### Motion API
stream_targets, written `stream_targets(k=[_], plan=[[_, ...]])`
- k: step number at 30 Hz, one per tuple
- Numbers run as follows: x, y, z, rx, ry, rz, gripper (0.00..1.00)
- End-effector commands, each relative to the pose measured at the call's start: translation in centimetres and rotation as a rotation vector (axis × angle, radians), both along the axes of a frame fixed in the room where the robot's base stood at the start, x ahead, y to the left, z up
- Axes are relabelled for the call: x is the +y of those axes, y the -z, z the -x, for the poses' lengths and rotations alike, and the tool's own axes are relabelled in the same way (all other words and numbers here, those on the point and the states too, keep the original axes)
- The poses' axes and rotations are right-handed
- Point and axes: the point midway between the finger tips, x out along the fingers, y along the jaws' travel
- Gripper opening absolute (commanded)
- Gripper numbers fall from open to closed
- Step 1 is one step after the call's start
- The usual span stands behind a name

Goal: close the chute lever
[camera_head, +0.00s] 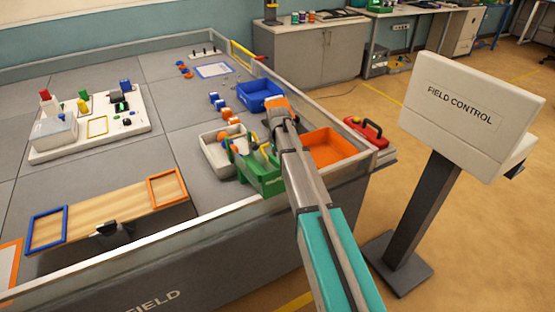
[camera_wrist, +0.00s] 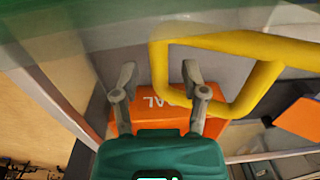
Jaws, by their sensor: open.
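A small red-tipped bar (camera_head: 260,57), which looks like the chute lever, sticks out beside a yellow rail (camera_head: 242,53) at the far edge of the field table in the head view. It is too small to tell its position. My gripper (camera_wrist: 159,82) is open and empty in the wrist view, its two fingers spread. In the head view my arm reaches over the table's right side, and the fingers cannot be made out there. The gripper is well short of the red-tipped bar.
A yellow tubular loop (camera_wrist: 268,80) is close to the fingers in the wrist view. The FIELD CONTROL stand (camera_head: 455,105) is to the right.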

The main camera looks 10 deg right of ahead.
Motion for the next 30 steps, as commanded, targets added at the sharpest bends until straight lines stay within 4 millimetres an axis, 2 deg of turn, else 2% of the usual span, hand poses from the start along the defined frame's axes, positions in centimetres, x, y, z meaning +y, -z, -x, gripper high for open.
stream_targets(k=[2, 11, 23, 30], plan=[[0.0, 0.0, 0.0, 0.0, 0.0, 0.0, 0.55], [0.0, 0.0, 0.0, 0.0, 0.0, 0.0, 0.0], [-0.1, -0.2, 0.0, -0.001, 0.0, 0.001, 0.0], [-0.1, -1.2, 0.2, -0.002, 0.0, 0.0, 0.0]])
